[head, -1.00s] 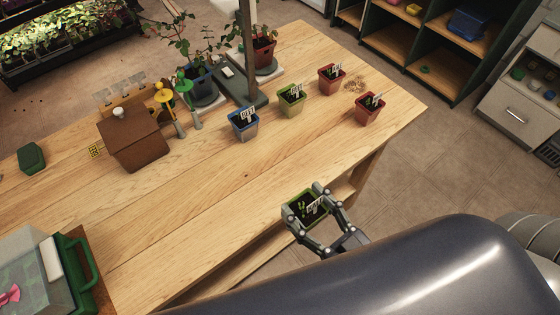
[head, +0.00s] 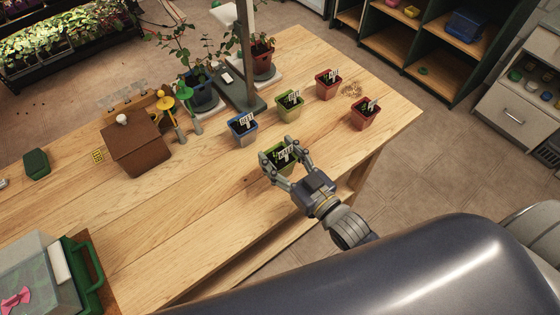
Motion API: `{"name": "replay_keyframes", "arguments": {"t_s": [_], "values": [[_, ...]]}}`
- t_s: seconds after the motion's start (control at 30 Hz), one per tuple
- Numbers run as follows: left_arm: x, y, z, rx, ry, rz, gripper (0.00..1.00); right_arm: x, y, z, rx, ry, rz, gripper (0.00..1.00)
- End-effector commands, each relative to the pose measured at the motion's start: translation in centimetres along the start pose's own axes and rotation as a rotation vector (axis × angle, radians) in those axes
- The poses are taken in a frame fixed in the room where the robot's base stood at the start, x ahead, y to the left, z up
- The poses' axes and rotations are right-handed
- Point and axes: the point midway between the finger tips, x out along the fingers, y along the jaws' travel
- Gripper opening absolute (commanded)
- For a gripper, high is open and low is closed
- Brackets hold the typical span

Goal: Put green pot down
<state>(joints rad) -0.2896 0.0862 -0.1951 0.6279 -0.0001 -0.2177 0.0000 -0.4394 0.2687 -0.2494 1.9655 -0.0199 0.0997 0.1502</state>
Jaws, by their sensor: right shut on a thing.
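A green pot (head: 272,157) with a seedling and a white label is between the fingers of my right gripper (head: 287,162), which is shut on it. The pot is over the wooden table (head: 190,215), near its front edge. I cannot tell whether its base touches the tabletop. Another green pot (head: 289,107) stands upright behind it, with a blue pot (head: 243,131) to that pot's left. My left gripper is not in view.
Two red pots (head: 328,84) (head: 364,114) stand at the right end of the table. A brown wooden house (head: 137,146) and a green-handled case (head: 85,270) are to the left. The front-middle tabletop is clear.

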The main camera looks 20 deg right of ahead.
Motion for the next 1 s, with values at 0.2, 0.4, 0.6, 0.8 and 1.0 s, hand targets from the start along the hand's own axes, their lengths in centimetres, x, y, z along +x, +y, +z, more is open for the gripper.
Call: {"name": "replay_keyframes", "arguments": {"t_s": [0.2,0.4,0.6,0.8,1.0], "values": [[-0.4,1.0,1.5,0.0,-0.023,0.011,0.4,0.0,0.0,2.9,-0.001,0.0,0.001,0.27],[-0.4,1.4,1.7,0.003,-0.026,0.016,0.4,0.0,0.0,3.4,-0.001,0.002,0.0,0.27],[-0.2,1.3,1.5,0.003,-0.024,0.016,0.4,0.0,0.0,3.6,0.0,0.002,0.0,0.27],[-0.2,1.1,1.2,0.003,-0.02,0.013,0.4,-0.1,0.0,3.7,0.0,0.001,0.0,0.74],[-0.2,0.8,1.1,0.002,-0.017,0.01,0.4,-0.1,0.0,3.7,0.0,0.001,0.0,0.74]]}}
